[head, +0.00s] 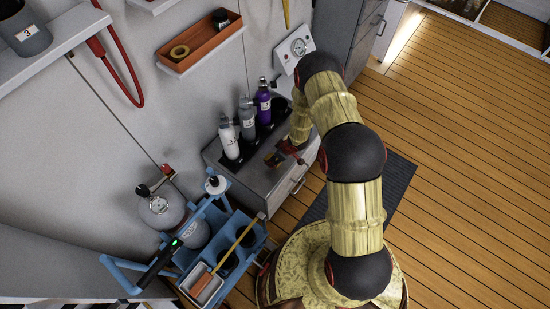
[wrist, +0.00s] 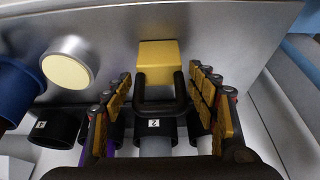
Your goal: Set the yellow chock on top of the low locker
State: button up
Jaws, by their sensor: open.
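The yellow chock (wrist: 158,56) shows in the wrist view as a small yellow block against the grey metal surface, at the far end of my fingers. A black U-shaped bar stands in front of it; I cannot tell whether it belongs to the chock. My gripper (wrist: 158,88) is open, with a padded finger on each side of this bar. In the head view my gripper (head: 276,157) is over the top of the low locker (head: 250,187), in front of the bottles. The chock cannot be made out in the head view.
White, grey and purple bottles (head: 247,118) stand in a black rack at the locker's back. A gauge box (head: 298,47) is behind. A blue caddy (head: 215,245) stands left of the locker. An orange tray (head: 200,46) hangs on the wall. Wooden floor (head: 470,160) is open at right.

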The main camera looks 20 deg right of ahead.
jog(key=d+r+m+t+h+p, duration=0.1)
jog(key=d+r, duration=0.2)
jog(key=r, duration=1.2)
jog(key=d+r+m+h+p, duration=0.1)
jog(key=d+r+h, duration=0.15)
jog(key=r, duration=1.15)
jog(key=d+r+m+t+h+p, duration=0.1)
jog(key=d+r+p, duration=0.15)
jog(key=r, duration=1.25)
jog(key=s+a+r+m, duration=0.3)
jog(key=s+r, duration=1)
jog(key=r, duration=0.4)
jog(key=s+a+r+y, duration=0.1)
jog(key=s+a+r, duration=0.1)
jog(key=s, duration=0.6)
jog(key=s+a+r+m+y, duration=0.1)
jog(key=s+a+r, duration=0.2)
jog(key=s, duration=0.5)
jog(key=shift+s+a+r+b, duration=0.15)
jog(key=shift+a+r+b, duration=0.2)
jog(key=shift+b, duration=0.1)
